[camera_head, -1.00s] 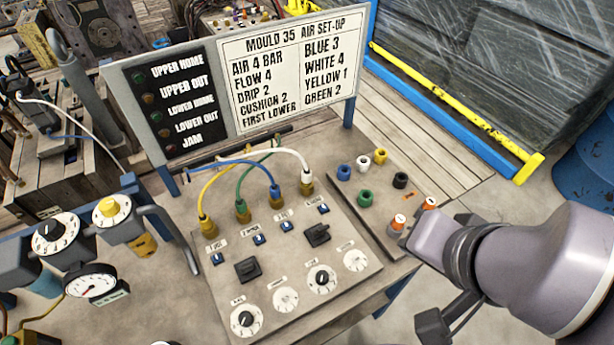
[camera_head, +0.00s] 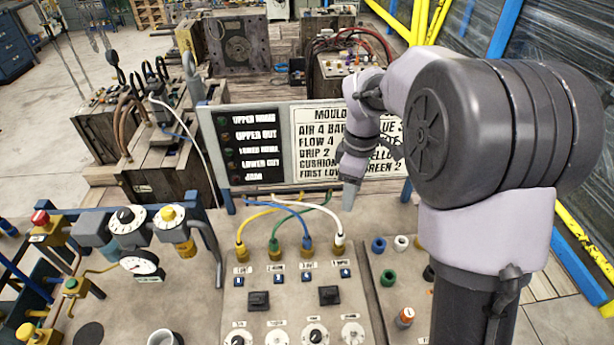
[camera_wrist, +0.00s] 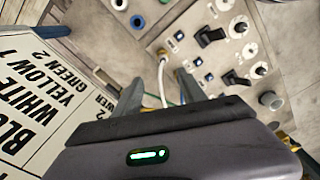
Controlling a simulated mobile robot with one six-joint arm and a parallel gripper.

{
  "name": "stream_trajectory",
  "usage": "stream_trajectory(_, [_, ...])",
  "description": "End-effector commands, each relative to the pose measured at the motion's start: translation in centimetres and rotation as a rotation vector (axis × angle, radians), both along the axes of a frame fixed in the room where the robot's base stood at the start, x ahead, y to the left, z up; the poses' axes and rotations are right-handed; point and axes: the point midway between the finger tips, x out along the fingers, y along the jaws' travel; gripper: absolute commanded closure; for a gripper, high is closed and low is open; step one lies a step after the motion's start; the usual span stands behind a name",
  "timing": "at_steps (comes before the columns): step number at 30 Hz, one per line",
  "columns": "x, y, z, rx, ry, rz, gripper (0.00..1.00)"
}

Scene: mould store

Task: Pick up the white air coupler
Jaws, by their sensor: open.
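The white air coupler is the white hose (camera_head: 326,208) with its brass end (camera_head: 338,250), seated at the rightmost of the row of ports in the head view. My gripper (camera_head: 348,205) points down just above and slightly right of that hose, in front of the sign. In the wrist view my gripper (camera_wrist: 160,88) is open, and the white hose (camera_wrist: 162,80) shows between its two fingers. I cannot tell whether a finger touches the hose. Nothing is held.
Blue (camera_head: 307,241), green (camera_head: 274,243) and yellow (camera_head: 240,250) couplers sit in a row to the left. The sign board (camera_head: 285,150) stands close behind. A side plate (camera_head: 380,285) with coloured sockets lies right. Gauges and valves (camera_head: 139,264) stand left.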

Motion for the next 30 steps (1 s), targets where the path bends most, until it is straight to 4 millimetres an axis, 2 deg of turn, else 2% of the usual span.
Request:
stream_trajectory(2, [0.4,-0.1,-1.2,-0.004,0.012,0.032,0.51])
stream_trajectory(9, [0.3,0.0,-8.6,-0.004,0.014,0.036,0.51])
stream_trajectory(12, [0.3,0.0,-11.1,-0.004,0.013,0.035,0.51])
stream_trajectory(20, [0.4,0.1,-13.8,-0.004,0.01,0.035,0.51])
stream_trajectory(24, [0.5,0.5,-16.7,-0.004,0.012,0.034,0.51])
stream_trajectory(27, [0.4,0.5,-18.2,-0.003,0.011,0.034,0.51])
stream_trajectory(30, [0.5,0.5,-18.1,-0.004,0.01,0.033,0.51])
